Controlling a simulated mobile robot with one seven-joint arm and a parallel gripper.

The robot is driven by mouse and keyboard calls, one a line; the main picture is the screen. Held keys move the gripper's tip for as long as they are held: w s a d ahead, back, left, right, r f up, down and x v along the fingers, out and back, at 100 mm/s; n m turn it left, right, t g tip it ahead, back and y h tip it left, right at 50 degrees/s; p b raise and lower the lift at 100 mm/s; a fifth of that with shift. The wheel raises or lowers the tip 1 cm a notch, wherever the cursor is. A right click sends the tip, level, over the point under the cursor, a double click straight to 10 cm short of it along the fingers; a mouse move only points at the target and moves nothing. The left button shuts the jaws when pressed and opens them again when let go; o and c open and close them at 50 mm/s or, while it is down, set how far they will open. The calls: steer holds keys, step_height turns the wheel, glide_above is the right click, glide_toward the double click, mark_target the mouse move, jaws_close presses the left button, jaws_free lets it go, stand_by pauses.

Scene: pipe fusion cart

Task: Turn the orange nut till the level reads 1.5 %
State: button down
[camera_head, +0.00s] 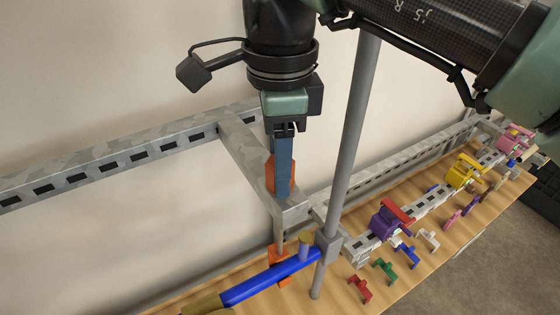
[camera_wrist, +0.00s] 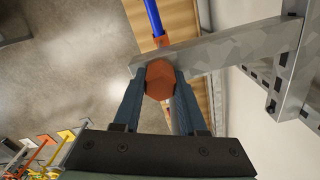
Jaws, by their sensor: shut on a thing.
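The orange nut (camera_head: 270,174) sits on the outer end of a grey metal bracket arm. In the wrist view the orange nut (camera_wrist: 160,79) shows its hexagonal face between my two blue-grey fingers. My gripper (camera_head: 284,192) points down and is shut on the nut, with a finger on each side. A blue bar (camera_head: 262,282) hangs below the bracket with an orange fitting (camera_head: 279,254) at it. The blue bar also shows in the wrist view (camera_wrist: 154,18). I see no readable level display.
A grey upright pole (camera_head: 352,130) stands just right of my gripper. A slotted grey rail (camera_head: 100,167) runs along the wall. Right, a wooden board (camera_head: 440,238) bears purple, yellow and pink clamps and several small coloured pieces.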

steer(key=shift+w+r, duration=0.1)
steer(key=shift+r, duration=0.1)
steer(key=c, duration=0.8)
jaws_free()
steer(key=o, duration=0.3)
steer(key=shift+f, duration=0.15)
steer(key=shift+o, duration=0.2)
step_height(320, 180, up, 8)
steer(key=shift+f+b, duration=0.2)
steer(key=shift+b, duration=0.4)
